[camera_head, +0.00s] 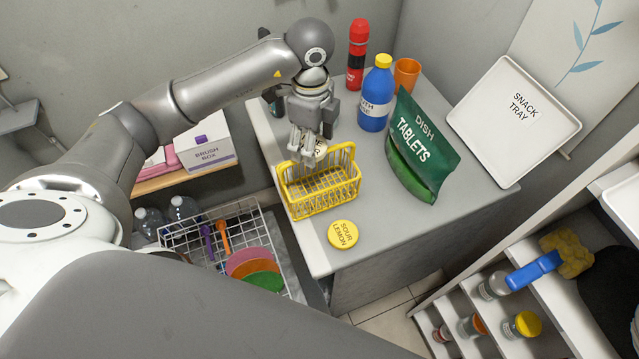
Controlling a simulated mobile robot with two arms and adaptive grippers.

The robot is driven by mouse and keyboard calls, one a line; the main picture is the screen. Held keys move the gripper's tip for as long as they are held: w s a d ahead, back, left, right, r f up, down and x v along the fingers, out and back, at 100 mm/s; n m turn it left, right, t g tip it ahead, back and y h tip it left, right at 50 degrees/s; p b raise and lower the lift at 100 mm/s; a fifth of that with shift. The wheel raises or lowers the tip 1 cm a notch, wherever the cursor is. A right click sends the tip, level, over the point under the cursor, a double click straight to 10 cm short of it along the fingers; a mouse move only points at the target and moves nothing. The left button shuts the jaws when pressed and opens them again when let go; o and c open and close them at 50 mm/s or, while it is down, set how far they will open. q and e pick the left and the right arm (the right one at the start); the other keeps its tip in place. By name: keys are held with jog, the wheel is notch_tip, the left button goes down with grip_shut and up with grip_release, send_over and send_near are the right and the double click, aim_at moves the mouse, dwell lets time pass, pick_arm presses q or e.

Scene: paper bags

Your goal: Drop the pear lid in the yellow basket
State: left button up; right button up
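The yellow wire basket (325,205) stands upright on the grey counter near its left edge. My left gripper (308,151) points down over the basket's back left part. A pale round lid (321,151) with dark lettering shows at its fingertips, partly hidden by them; the gripper looks shut on it. The lettering is too small to read, but this looks like the pear lid. The lid is at about the height of the basket's rim in the picture. My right gripper is not in view.
A yellow sour lemon lid (343,234) lies in front of the basket. A green dish tablets bag (422,150), blue bottle (375,100), red flask (357,55) and orange cup (406,73) stand to the right and behind. A snack tray (480,125) leans at right.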

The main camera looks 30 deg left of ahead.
pick_arm(q)
jog(key=o, duration=0.8)
jog(key=shift+o, duration=0.2)
jog(key=shift+r, duration=0.25)
notch_tip(320, 180, up, 12)
jog(key=shift+f, duration=0.2)
dwell(0.4)
